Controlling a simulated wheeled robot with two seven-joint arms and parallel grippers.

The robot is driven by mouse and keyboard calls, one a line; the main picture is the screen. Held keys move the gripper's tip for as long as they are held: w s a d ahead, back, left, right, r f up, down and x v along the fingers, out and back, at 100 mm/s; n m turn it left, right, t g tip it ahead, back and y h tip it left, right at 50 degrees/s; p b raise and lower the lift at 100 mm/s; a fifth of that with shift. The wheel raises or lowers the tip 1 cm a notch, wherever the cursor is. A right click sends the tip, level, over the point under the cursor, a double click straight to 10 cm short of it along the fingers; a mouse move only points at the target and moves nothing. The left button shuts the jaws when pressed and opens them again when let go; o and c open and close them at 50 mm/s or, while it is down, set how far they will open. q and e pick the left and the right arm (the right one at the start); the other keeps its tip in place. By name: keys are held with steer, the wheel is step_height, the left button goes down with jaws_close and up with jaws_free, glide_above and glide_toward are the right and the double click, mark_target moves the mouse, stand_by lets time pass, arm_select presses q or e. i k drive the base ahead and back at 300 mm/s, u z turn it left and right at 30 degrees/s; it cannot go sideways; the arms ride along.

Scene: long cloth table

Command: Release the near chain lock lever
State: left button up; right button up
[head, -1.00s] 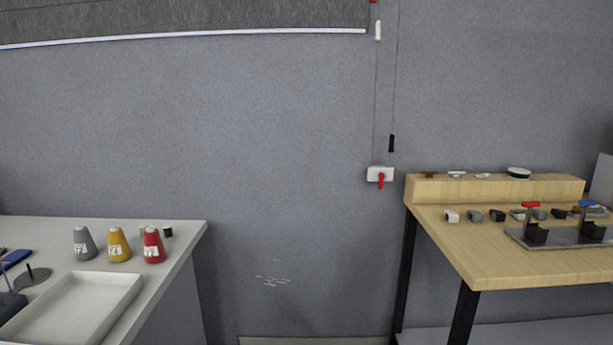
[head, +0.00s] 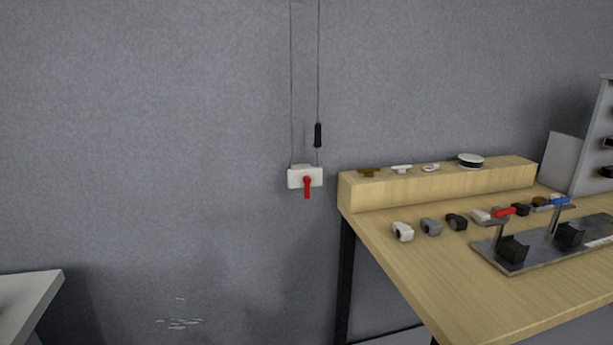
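A red lever (head: 307,187) hangs straight down from a white lock box (head: 295,179) on the grey wall, left of the wooden table. Two thin cords of the chain (head: 292,85) run up the wall from the box. A black weight or handle (head: 318,135) sits on the right cord, just above the box. Neither of my grippers shows in the head view.
A wooden table (head: 400,262) with a raised back shelf (head: 440,184) stands at the right. It holds several small fittings and a metal plate (head: 520,262) with red and blue handled clamps. A pale table corner (head: 28,300) shows at the lower left. The wall between is clear.

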mark_target(306, 179)
steer(key=z, duration=0.1)
steer(key=i, duration=0.35)
steer(key=z, duration=0.65)
steer(key=k, duration=1.3)
steer(key=u, duration=0.2)
steer(key=i, duration=1.65)
steer(key=z, duration=0.85)
